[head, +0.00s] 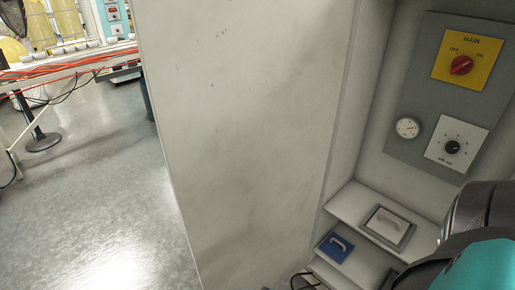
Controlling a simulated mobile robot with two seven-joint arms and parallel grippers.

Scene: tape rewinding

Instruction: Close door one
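A large off-white panel (235,130) fills the middle of the head view, upright and lightly stained. It may be door one, but no label on it shows. Its right side meets the inside of a pale cabinet (352,120), which is open toward me. I cannot see a hinge or latch. Part of my arm, teal and black, shows at the lower right in front of the cabinet. Neither of my grippers is in view.
Inside the cabinet are a grey control panel (405,150) with a red switch (461,65), a gauge (408,127) and a black knob (452,147). Open floor (90,210) lies left.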

